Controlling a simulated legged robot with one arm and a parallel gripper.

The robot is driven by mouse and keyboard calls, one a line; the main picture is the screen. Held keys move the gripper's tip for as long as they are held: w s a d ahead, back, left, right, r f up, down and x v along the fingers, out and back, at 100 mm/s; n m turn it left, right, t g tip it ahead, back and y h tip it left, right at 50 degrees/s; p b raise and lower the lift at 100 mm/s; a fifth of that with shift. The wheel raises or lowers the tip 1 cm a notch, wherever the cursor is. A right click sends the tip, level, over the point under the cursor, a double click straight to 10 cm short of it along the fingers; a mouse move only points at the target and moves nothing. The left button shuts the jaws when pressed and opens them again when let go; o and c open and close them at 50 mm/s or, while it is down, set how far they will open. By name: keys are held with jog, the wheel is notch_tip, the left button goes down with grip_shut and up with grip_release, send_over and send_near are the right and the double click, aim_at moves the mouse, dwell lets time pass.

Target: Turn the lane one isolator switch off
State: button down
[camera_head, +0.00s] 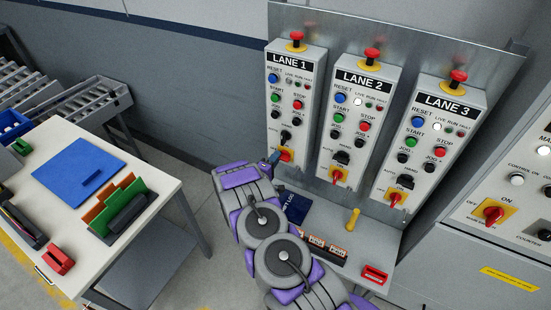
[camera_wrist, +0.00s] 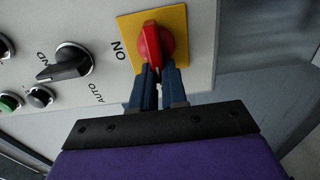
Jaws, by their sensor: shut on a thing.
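The lane 1 isolator switch is a red rotary handle (camera_wrist: 152,42) on a yellow plate (camera_wrist: 178,20), low on the LANE 1 panel (camera_head: 296,105). In the head view the isolator (camera_head: 286,155) is partly hidden by my gripper (camera_head: 275,157). In the wrist view my gripper's blue fingers (camera_wrist: 157,78) are closed together on the near end of the red handle. The ON label lies left of the plate there. The handle's long side runs roughly up and down in that view, across the direction of the ON label. The OFF label is not visible there.
The LANE 2 (camera_head: 355,120) and LANE 3 (camera_head: 428,140) panels stand to the right, with similar isolators. A black selector knob (camera_wrist: 65,62) is close to my fingers. A shelf below holds a yellow-handled tool (camera_head: 352,219). A worktable (camera_head: 160,200) stands left.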

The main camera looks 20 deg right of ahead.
jog(key=shift+w+a, duration=0.2)
jog(key=c, duration=1.6)
grip_release()
jog(key=o, duration=0.3)
jog(key=shift+w+f, duration=0.15)
jog(key=shift+w, duration=0.05)
jog(key=shift+o, duration=0.7)
jog(key=shift+s, duration=0.25)
jog(key=b+v, duration=0.1)
jog(key=v, duration=1.6)
jog(key=shift+s+a, duration=0.1)
jog(key=shift+a, duration=0.05)
